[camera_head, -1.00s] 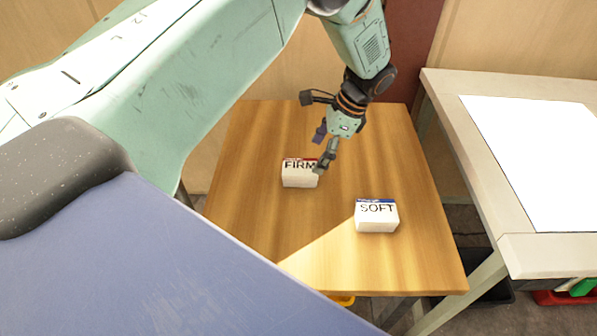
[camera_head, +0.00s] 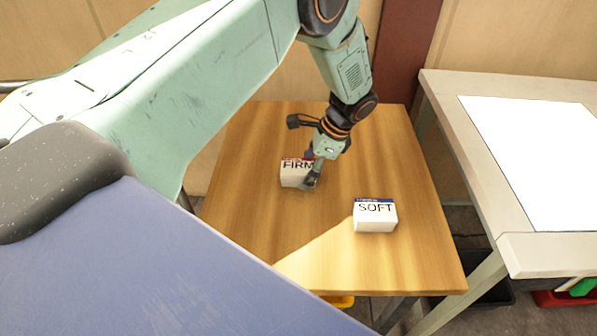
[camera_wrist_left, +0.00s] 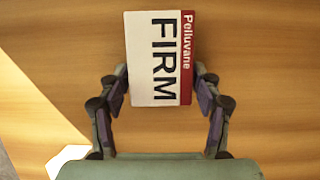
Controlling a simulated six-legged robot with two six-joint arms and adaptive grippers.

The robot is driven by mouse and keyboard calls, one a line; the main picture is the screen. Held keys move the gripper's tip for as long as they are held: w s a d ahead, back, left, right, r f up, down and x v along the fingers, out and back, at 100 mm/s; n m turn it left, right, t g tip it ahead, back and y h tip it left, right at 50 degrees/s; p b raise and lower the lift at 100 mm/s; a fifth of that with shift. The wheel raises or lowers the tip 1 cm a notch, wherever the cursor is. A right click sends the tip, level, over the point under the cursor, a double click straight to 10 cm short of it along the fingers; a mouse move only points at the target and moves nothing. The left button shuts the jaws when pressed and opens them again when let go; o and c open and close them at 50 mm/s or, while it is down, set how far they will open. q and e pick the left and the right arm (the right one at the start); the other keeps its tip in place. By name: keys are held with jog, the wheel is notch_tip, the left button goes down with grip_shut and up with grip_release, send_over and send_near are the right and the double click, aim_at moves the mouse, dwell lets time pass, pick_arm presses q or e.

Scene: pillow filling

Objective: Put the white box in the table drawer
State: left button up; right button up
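A white box with a red band, marked FIRM (camera_head: 294,178), lies on the wooden table (camera_head: 250,225). A second white box with a blue band, marked SOFT (camera_head: 375,218), lies nearer and to the right. My left gripper (camera_head: 310,168) is down at the FIRM box. In the left wrist view my left gripper (camera_wrist_left: 161,85) is open, with one finger on each side of the FIRM box (camera_wrist_left: 158,60); whether the fingertips touch it I cannot tell. The FIRM box appears to rest on the table. No table drawer shows. My right gripper is not in view.
A pale workbench (camera_head: 450,92) with a white sheet (camera_head: 545,160) stands to the right. A dark bin (camera_head: 490,290) and a red bin (camera_head: 560,298) are below it. Something yellow (camera_head: 341,301) shows under the wooden table's front edge.

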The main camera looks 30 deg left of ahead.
pick_arm(q)
jog(key=shift+w, duration=0.1)
jog(key=c, duration=0.9)
